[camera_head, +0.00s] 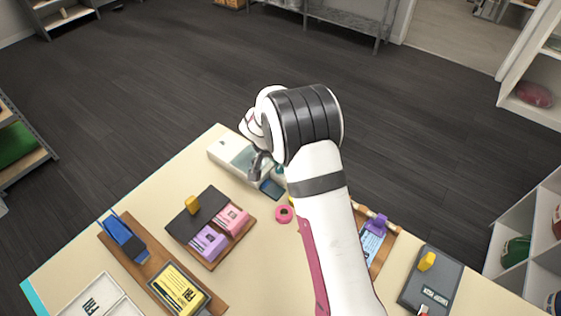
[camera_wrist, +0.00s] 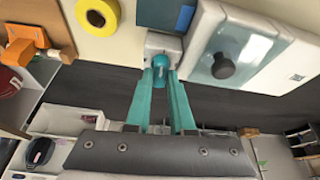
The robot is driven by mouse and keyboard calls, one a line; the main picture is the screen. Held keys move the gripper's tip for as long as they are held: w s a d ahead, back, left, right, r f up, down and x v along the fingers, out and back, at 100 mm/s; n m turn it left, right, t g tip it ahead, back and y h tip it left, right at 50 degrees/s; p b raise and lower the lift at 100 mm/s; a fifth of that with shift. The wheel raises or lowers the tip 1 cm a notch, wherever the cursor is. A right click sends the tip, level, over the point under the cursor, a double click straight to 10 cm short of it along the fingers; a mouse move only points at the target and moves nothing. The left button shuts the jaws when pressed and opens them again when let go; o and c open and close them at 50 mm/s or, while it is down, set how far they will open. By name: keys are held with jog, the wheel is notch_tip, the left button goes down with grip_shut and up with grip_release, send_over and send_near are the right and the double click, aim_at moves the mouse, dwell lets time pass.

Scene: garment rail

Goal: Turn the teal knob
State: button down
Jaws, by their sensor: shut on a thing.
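The teal knob (camera_wrist: 161,62) sits on a small white base (camera_wrist: 163,44) at the table's edge in the wrist view. My gripper (camera_wrist: 160,77) has its two teal fingers closed on either side of the knob, near its front. The finger tips touch or nearly cover its sides. In the head view the arm hides most of the gripper and the knob; only a little teal (camera_head: 280,170) shows beside the wrist, and I cannot tell which part it is.
A white box with a dark round knob (camera_wrist: 222,66) stands close to the right of the teal knob.

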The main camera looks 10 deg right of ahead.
jog(key=shift+a+m, duration=0.1)
jog(key=shift+m, duration=0.6)
jog(key=c, duration=0.8)
grip_release()
jog(key=v, duration=1.5)
jog(key=shift+w+a+r, duration=0.15)
jog(key=shift+a+r, duration=0.15)
jog(key=shift+r, duration=0.05)
